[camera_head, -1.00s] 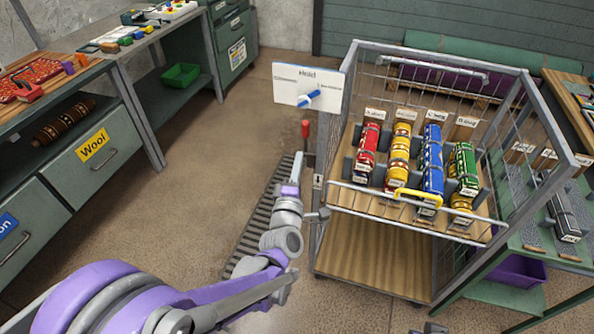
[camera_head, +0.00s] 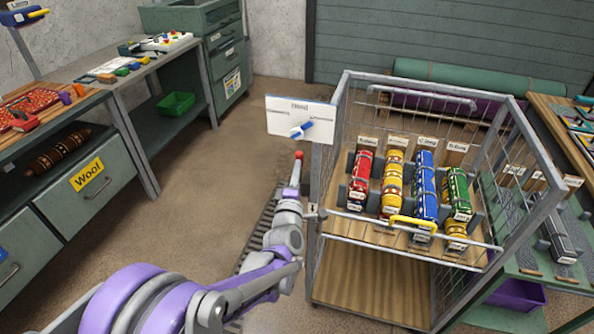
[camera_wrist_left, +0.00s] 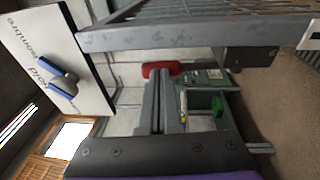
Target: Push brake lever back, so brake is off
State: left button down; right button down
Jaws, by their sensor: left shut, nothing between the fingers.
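The brake lever (camera_head: 298,155) shows as a red knob at the left side of the wire-sided cart, below the white sign. Its shaft is mostly hidden behind my left gripper. My left gripper (camera_head: 294,180) is shut and empty, with its tips just below the red knob in the head view. In the left wrist view the red knob (camera_wrist_left: 160,68) lies just past the tips of the closed fingers (camera_wrist_left: 160,90). I cannot tell whether they touch. My right gripper is not in view.
The cart (camera_head: 370,232) holds several coloured rolls in its upper tray. The white sign (camera_head: 300,120) with a blue pointer is on its left corner. A dark floor grate (camera_head: 258,235) lies under my left arm. Workbenches line the left; the floor between is clear.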

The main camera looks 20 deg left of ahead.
aim_at(301, 158)
pick_arm(q)
jog(key=shift+w, duration=0.15)
jog(key=w, duration=0.1)
jog(key=w+r, duration=0.1)
jog(key=w, duration=0.1)
jog(key=shift+w+d+r, duration=0.1)
jog(key=shift+w, duration=2.3)
